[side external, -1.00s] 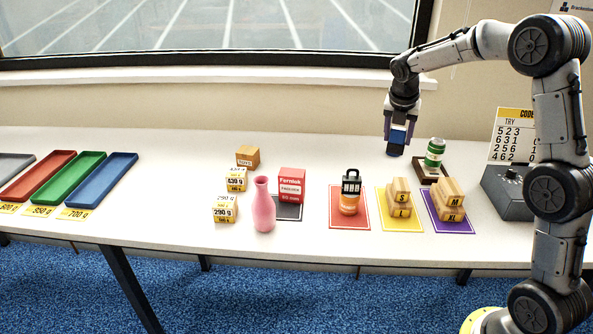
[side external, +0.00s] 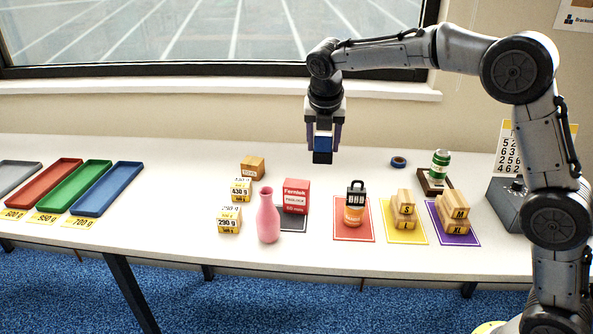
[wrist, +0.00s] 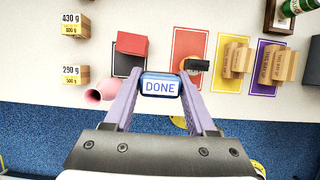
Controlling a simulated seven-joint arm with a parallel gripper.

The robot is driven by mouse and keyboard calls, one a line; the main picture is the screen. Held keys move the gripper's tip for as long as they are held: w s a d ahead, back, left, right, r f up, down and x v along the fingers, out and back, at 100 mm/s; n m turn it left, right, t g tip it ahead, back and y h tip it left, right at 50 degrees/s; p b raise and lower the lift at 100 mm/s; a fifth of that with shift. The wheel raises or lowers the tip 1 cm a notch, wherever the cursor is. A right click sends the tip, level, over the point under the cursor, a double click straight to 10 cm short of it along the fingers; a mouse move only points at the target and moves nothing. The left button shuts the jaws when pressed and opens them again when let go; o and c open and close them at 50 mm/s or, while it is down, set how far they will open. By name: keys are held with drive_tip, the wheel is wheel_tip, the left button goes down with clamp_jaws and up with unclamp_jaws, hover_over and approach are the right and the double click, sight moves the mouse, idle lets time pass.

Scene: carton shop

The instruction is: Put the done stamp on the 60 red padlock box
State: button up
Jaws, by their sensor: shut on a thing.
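My gripper (side external: 323,140) is shut on the blue done stamp (wrist: 160,87), which shows "DONE" on its upper face in the wrist view. In the side view the stamp (side external: 322,156) hangs in the air, above and to the right of the red box. The red padlock box (side external: 296,195) stands on a dark mat; its white label has small print that is hard to read. In the wrist view the red box (wrist: 131,43) lies beyond the stamp, slightly left.
A pink vase (side external: 268,218) stands close in front of the red box. Yellow-labelled weight boxes (side external: 229,220) are to the left. Coloured trays (side external: 106,189) are far left.

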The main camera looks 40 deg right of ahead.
drive_tip(key=w+f, duration=0.2)
drive_tip(key=w, duration=0.1)
drive_tip(key=w+f, duration=0.5)
drive_tip(key=w, duration=0.1)
drive_tip(key=shift+w+f, duration=0.15)
drive_tip(key=shift+f, duration=0.05)
drive_tip(key=shift+w+f, duration=0.15)
drive_tip(key=shift+f, duration=1.7)
drive_tip(key=shift+f, duration=0.15)
drive_tip(key=o, duration=1.4)
drive_tip(key=shift+c, duration=0.2)
